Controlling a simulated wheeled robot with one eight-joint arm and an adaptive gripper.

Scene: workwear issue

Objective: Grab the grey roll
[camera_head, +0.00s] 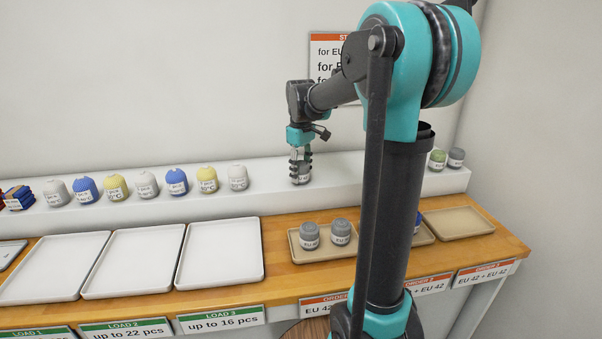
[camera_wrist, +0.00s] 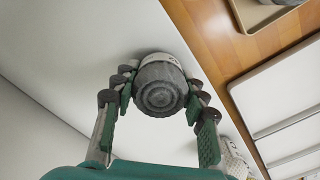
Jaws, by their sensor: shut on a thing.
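My gripper (camera_head: 301,160) reaches down over the white shelf, and its fingers close around a grey roll (camera_head: 300,179) with a pale label band. In the wrist view, my gripper (camera_wrist: 158,92) has a finger on each side of the grey roll (camera_wrist: 160,88), whose round end faces the camera. The roll is upright at the shelf top; I cannot tell whether it still touches the surface. Two other grey rolls (camera_head: 310,236) (camera_head: 341,232) stand in a tan tray (camera_head: 297,256) on the wooden table.
Several white, blue and yellow rolls (camera_head: 177,182) line the shelf (camera_head: 270,203) to the left. White trays (camera_head: 221,254) are empty. A tan tray (camera_head: 458,223) at the right is empty.

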